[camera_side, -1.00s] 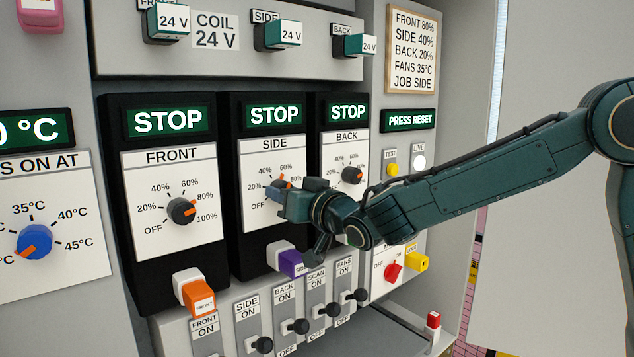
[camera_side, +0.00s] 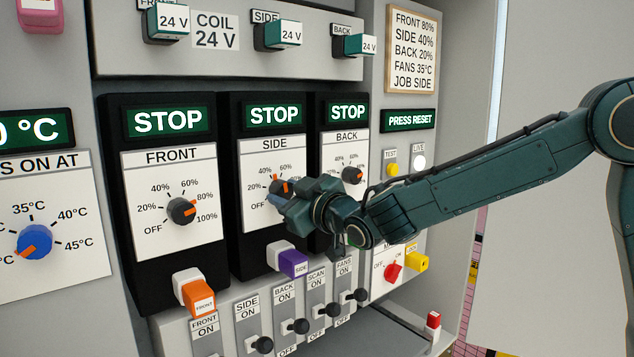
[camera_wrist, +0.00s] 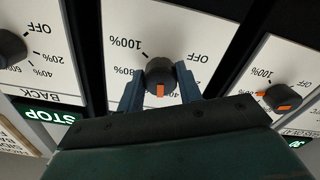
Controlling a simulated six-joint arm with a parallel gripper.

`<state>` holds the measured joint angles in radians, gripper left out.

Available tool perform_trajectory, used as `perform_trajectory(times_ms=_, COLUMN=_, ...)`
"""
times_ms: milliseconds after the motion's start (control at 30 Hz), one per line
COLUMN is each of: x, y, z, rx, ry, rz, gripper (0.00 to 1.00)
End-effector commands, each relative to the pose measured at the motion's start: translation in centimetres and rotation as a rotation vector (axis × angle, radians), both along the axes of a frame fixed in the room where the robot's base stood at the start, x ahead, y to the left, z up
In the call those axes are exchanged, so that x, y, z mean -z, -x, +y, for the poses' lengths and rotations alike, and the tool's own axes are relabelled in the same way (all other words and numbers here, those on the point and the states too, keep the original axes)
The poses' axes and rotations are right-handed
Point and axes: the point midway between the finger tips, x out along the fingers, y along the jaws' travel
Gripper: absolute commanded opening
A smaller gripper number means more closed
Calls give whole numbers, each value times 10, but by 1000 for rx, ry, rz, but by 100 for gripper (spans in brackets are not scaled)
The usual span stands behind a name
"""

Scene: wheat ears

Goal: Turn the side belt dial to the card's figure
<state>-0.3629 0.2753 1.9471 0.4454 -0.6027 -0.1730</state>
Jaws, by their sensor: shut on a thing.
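The side belt dial (camera_side: 279,188) is a black knob with an orange pointer on the middle SIDE panel. Its pointer stands near the top of the scale, around 40% to 60%; the exact mark is hard to tell. My gripper (camera_side: 277,203) is shut on this dial. In the wrist view, which is upside down, the fingers (camera_wrist: 160,78) lie on both sides of the knob (camera_wrist: 160,70), its orange pointer aimed down the picture. The fingers and gripper body hide part of the scale. The card (camera_side: 411,50) reads SIDE 40%.
The FRONT dial (camera_side: 181,211) is left and the BACK dial (camera_side: 353,175) right of the SIDE dial. A purple tagged plug (camera_side: 293,263) and several black toggle switches (camera_side: 298,326) sit below. The green SIDE display (camera_side: 274,115) reads STOP.

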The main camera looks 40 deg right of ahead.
Motion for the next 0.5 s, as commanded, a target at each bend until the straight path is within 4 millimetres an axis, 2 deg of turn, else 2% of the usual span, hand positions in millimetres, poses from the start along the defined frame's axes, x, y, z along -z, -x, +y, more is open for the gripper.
perform_trajectory(times_ms=200, x=0, y=0, z=0, rx=0, ry=152, rz=0, gripper=12)
perform_trajectory(times_ms=500, x=-1, y=0, z=-1, rx=0, ry=252, rz=0, gripper=12)
